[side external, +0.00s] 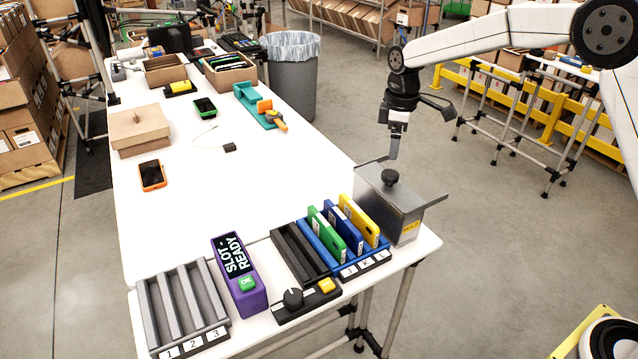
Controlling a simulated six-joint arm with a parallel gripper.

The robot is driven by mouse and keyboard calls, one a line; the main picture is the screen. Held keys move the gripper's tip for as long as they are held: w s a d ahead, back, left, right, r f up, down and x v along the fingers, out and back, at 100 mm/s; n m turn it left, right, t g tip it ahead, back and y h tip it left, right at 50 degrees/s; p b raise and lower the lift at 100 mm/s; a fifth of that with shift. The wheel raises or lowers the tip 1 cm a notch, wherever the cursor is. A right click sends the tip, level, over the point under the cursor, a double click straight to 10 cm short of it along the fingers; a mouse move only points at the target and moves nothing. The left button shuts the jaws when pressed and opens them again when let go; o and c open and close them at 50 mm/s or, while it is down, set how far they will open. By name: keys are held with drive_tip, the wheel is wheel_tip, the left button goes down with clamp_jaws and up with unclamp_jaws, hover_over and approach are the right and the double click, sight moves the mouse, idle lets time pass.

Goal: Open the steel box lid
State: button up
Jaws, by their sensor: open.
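The steel box (400,228) stands at the near right corner of the white table. Its flat lid (418,196) lies on top, with a round black knob (390,177) on it. The lid sticks out past the box on the right. My gripper (396,148) is above the box, pointing down. Its jaws are open and empty, with the lower fingertip just above and behind the knob. I cannot tell from this angle whether a finger touches the lid.
Left of the box is a blue rack (325,240) with green, blue and yellow upright cases, close beside it. A black rack, purple display block (238,275) and grey slotted tray (180,305) stand farther left. The table's middle (270,180) is mostly clear.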

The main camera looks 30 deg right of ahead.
sight(391, 173)
drive_tip(key=shift+f, duration=0.15)
drive_tip(key=shift+f, duration=3.8)
clamp_jaws()
